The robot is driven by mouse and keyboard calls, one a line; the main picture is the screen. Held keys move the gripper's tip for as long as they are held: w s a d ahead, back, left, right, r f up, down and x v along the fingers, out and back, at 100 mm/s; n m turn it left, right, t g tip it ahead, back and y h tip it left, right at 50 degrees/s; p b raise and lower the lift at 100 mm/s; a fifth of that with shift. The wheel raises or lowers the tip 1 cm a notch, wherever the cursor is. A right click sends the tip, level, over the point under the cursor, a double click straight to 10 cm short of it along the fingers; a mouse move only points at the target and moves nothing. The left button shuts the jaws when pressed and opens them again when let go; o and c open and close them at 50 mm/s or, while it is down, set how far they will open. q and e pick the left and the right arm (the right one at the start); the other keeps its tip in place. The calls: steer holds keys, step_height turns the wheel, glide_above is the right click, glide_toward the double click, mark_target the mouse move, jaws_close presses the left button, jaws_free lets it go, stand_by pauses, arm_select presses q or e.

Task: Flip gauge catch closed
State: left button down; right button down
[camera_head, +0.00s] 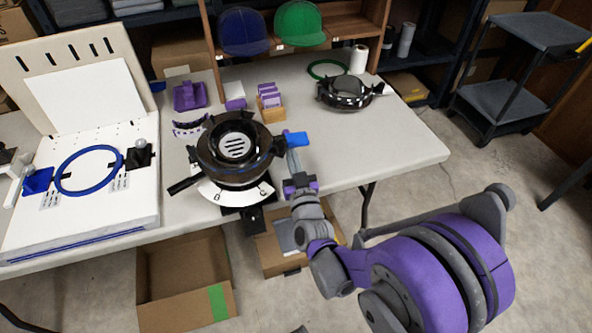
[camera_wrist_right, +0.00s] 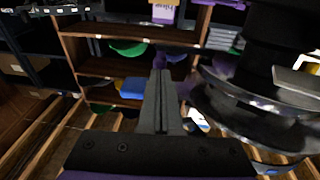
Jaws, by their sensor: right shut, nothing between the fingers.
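The gauge catch appears to be the blue tab (camera_head: 297,138) on the right side of a round black cap-hoop fixture (camera_head: 222,178). It sticks out to the right of the fixture. My right gripper (camera_head: 291,158) is shut and empty, its fingertips at or just below the blue tab; I cannot tell if they touch. In the right wrist view the closed fingers (camera_wrist_right: 161,98) point forward, with a blue piece (camera_wrist_right: 130,88) to their left and the dark round fixture (camera_wrist_right: 260,110) to their right. My left gripper is not in view.
A white board with a blue hoop (camera_head: 88,169) lies on the left of the table (camera_head: 400,150). Purple parts (camera_head: 190,95) and a small card holder (camera_head: 269,100) stand behind the fixture. A second black hoop fixture (camera_head: 345,92) sits back right. The table's right front is clear.

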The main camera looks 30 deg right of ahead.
steer(key=shift+x, duration=1.2)
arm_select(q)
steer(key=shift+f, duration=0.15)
